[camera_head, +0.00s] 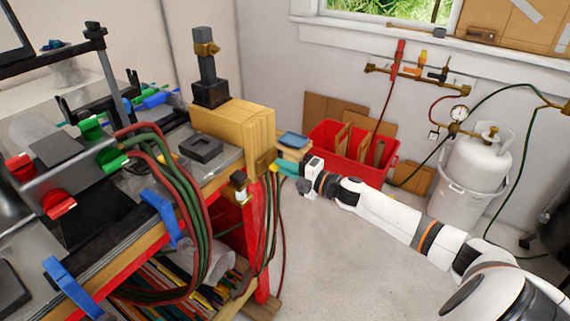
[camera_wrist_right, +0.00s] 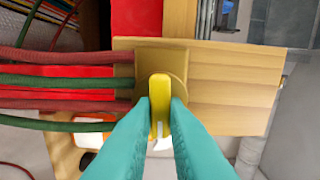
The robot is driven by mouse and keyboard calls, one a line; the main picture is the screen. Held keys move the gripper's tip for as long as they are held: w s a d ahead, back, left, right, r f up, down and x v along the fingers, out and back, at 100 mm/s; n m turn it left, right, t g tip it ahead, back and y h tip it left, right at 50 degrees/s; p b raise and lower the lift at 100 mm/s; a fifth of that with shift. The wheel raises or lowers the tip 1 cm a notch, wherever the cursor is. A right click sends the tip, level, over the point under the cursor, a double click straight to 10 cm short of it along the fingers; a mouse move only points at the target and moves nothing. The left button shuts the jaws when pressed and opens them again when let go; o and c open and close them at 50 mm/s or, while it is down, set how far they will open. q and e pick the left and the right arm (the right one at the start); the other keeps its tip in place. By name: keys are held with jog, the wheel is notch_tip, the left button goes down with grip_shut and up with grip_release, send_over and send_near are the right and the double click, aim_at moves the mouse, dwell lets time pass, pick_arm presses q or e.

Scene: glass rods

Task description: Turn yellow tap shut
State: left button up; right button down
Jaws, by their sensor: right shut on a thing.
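The yellow tap handle (camera_wrist_right: 159,105) shows in the right wrist view, on a brass-coloured round mount (camera_wrist_right: 161,60) fixed to a wooden block. My right gripper (camera_wrist_right: 160,118) has its two teal fingers on either side of the yellow handle and is shut on it. The handle stands upright in that view. In the head view my right gripper (camera_head: 280,169) is at the right end of the bench, and the yellow handle cannot be made out there. My left gripper is not in view.
Red and green hoses (camera_head: 185,190) hang along the bench front, close to the gripper. A red crate (camera_head: 372,177) stands on the floor behind my right arm. A white gas cylinder (camera_head: 472,170) stands at the right. The grey floor in front is clear.

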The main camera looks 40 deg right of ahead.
jog(key=shift+d+m, duration=0.1)
jog(key=shift+m, duration=0.3)
jog(key=c, duration=1.4)
grip_release()
jog(key=shift+c, duration=0.2)
jog(key=b+v, duration=0.1)
jog(key=v, duration=1.1)
jog(key=shift+b, duration=0.3)
